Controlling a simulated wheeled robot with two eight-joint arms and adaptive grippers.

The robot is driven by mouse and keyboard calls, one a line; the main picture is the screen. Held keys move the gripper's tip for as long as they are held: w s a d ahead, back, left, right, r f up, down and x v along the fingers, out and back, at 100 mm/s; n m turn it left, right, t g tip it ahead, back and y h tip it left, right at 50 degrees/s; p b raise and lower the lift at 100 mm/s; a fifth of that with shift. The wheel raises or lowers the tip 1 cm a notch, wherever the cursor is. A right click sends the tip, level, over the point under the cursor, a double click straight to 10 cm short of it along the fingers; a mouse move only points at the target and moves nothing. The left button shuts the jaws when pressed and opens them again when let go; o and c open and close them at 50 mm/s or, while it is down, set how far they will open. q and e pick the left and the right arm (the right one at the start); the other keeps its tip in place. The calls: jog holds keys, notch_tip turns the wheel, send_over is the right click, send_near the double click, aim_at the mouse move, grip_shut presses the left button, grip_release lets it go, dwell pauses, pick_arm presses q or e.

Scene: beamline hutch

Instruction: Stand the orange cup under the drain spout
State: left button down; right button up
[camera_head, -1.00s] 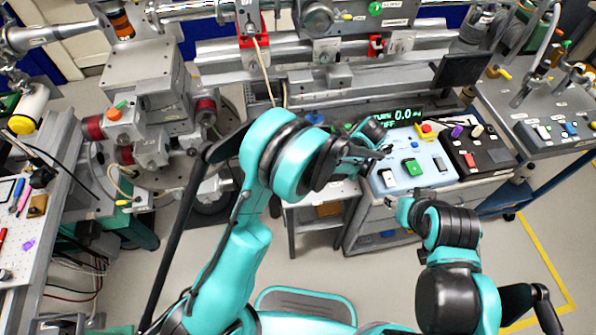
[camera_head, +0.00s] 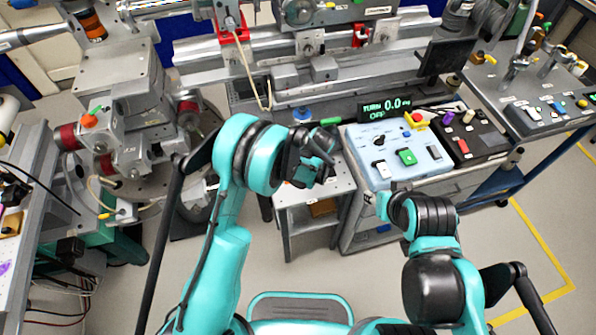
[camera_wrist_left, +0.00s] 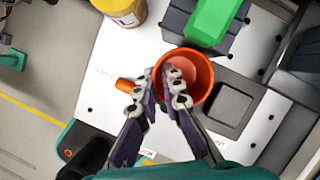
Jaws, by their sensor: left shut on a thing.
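The orange cup (camera_wrist_left: 202,95) shows in the left wrist view, its open mouth toward the camera, above or on a pale plate (camera_wrist_left: 101,64). My left gripper (camera_wrist_left: 158,85) is shut on its near-left wall, with one finger over the mouth. A small orange piece (camera_wrist_left: 125,85) sticks out left of the fingers; I cannot tell whether it is the handle. In the head view my left gripper (camera_head: 318,160) is over a small grey stand (camera_head: 335,183), and the cup is hidden there. My right gripper (camera_head: 383,205) is beside the blue control panel, its fingers unclear. I cannot identify the drain spout.
A dark square pad (camera_wrist_left: 230,103) lies right of the cup. A green-topped dark block (camera_wrist_left: 212,22) and a yellow container (camera_wrist_left: 122,10) stand close beyond. The blue control panel (camera_head: 380,145) is right of the stand. Open floor lies in front of the stand.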

pick_arm(q)
jog(key=shift+a+r, duration=0.1)
jog(key=shift+a, duration=0.15)
jog(key=shift+f, duration=0.2)
jog(key=c, duration=1.9)
grip_release()
jog(key=shift+d, duration=0.1)
jog(key=shift+c, duration=0.2)
jog(key=shift+r, duration=0.1)
